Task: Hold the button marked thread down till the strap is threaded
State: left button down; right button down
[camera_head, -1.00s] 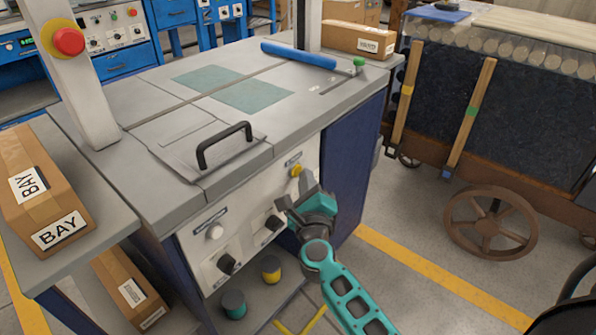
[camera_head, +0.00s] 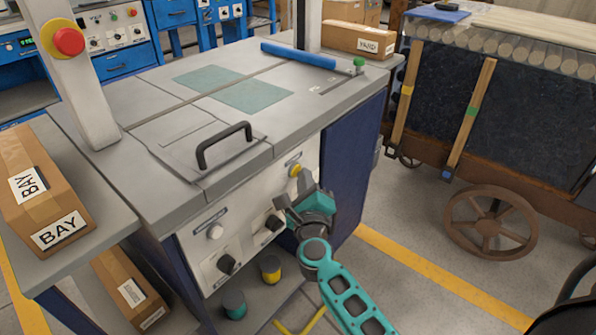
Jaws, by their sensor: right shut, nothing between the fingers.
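The machine's front panel (camera_head: 240,250) carries a white round button (camera_head: 214,231), a yellow round button (camera_head: 295,170) and two black knobs. Small label plates sit above the buttons, but their lettering is too small to read, so I cannot tell which is marked thread. My right gripper (camera_head: 281,208) is shut and empty, in front of the panel's right part, below the yellow button and close to the right black knob (camera_head: 272,222). I cannot tell whether its tips touch the panel. No strap can be made out. My left gripper is not in view.
The machine top (camera_head: 130,155) has a black handle (camera_head: 224,144) and a blue bar (camera_head: 298,55). Boxes marked BAY (camera_head: 45,195) and YARD (camera_head: 358,40) stand left and behind. A wheeled cart (camera_head: 520,120) is at right. Floor between is clear.

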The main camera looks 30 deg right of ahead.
dwell(0.6)
jog(key=shift+s+d, duration=0.3)
jog(key=shift+s, duration=0.4)
jog(key=shift+s+d+p, duration=0.15)
jog(key=shift+s+d, duration=0.15)
jog(key=shift+s, duration=0.5)
jog(key=shift+s+d+p, duration=0.15)
jog(key=shift+s+d, duration=0.2)
jog(key=shift+s, duration=0.4)
jog(key=shift+s+d+p, duration=0.15)
jog(key=shift+s+d, duration=0.15)
jog(key=shift+s, duration=0.5)
